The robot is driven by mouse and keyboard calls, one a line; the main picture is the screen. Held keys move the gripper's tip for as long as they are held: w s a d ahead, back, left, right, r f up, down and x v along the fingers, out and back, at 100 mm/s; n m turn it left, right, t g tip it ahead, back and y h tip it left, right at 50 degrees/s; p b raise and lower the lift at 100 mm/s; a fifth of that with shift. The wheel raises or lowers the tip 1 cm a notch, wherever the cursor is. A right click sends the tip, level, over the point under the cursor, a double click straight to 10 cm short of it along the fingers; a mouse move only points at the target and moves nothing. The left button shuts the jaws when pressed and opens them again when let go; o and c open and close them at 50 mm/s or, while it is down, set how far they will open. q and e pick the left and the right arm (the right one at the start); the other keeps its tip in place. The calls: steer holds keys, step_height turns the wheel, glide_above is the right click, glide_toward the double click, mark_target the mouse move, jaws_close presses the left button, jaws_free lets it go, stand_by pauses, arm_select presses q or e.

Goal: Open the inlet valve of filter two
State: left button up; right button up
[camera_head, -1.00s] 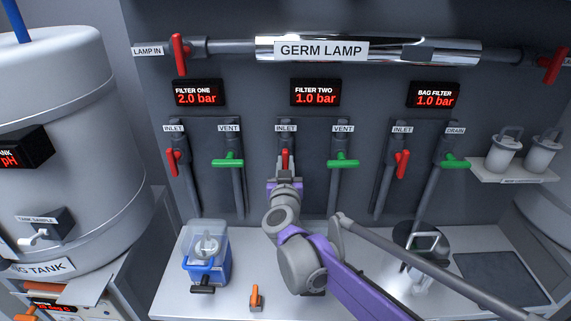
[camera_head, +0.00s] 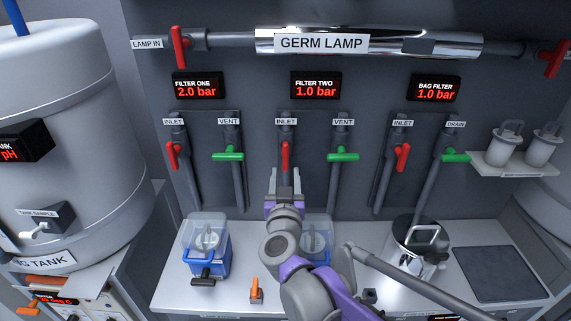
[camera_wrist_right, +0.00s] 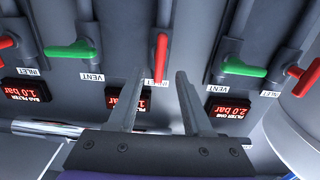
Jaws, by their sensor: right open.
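The red inlet valve handle of filter two (camera_head: 285,157) hangs upright on its grey pipe, under an INLET label and the FILTER TWO display (camera_head: 316,88) reading 1.0 bar. My right gripper (camera_head: 285,174) is open just below and in front of this handle in the head view. In the right wrist view the red handle (camera_wrist_right: 161,55) shows in the gap between the fingertips of my right gripper (camera_wrist_right: 160,75), closer to the right one in line of sight. Nothing is held, and I see no clear contact. My left gripper is not in view.
The green vent handle (camera_head: 342,157) lies horizontal to the right. The filter one inlet handle (camera_head: 173,157) and bag filter inlet handle (camera_head: 402,157) are further aside. A blue container (camera_head: 207,250) and a metal pot (camera_head: 420,245) stand on the counter below.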

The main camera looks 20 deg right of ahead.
steer(key=shift+v, duration=1.35)
steer(key=s+a+f+n+g+y+p, duration=0.4)
steer(key=s+a+n+y+p, duration=0.1)
steer(key=s+y, duration=0.45)
steer(key=s+d+f+g+h+p, duration=0.1)
steer(key=s+d+f+g, duration=0.1)
steer(key=s, duration=0.3)
steer(key=s+d+f+m+g+h+p, duration=0.1)
steer(key=s+d+f+g+h, duration=0.1)
steer(key=s+f, duration=0.3)
steer(key=s+d+f+m+g+h+p, duration=0.1)
steer(key=s+d+f+g, duration=0.2)
steer(key=s, duration=0.3)
steer(key=shift+d+f+g, duration=0.4)
steer(key=shift+d+g, duration=0.1)
steer(key=shift+s+h, duration=0.1)
steer(key=shift+h, duration=0.15)
